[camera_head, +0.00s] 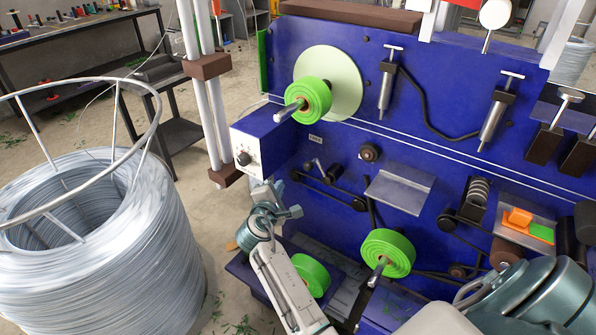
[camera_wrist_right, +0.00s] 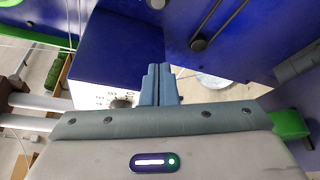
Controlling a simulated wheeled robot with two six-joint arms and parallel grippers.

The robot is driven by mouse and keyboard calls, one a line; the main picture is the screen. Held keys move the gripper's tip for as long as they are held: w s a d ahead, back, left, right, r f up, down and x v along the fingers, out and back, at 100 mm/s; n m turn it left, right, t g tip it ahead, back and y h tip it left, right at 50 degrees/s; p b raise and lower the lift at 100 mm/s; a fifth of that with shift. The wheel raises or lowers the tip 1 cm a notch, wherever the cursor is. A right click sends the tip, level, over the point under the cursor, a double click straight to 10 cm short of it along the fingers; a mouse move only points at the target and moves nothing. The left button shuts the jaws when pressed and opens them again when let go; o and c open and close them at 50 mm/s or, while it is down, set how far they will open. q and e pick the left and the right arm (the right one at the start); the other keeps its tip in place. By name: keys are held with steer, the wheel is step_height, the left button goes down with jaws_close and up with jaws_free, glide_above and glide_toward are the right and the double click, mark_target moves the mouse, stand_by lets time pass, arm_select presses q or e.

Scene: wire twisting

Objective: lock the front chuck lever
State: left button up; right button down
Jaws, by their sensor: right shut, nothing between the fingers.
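My right gripper (camera_head: 266,192) is shut and empty, close below the blue control box (camera_head: 268,137) on the machine's left side. In the right wrist view its fingers (camera_wrist_right: 160,78) are together, in front of the box's blue side (camera_wrist_right: 118,45), with a dark dial (camera_wrist_right: 122,103) beside them. I cannot tell whether they touch the box. No part is clearly recognisable as the front chuck lever. A small dark crank-like handle (camera_head: 315,165) sits right of the box, and an orange piece (camera_head: 517,218) sits on a metal plate at the right. My left gripper is not in view.
Green rollers stick out from the blue panel (camera_head: 330,45): upper (camera_head: 314,95), lower right (camera_head: 391,250) and low behind my right arm (camera_head: 312,273). A big wire coil (camera_head: 100,260) stands at the left. Floor shows between coil and machine.

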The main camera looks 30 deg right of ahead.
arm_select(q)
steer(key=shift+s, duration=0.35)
arm_select(e)
steer(key=shift+d, duration=0.1)
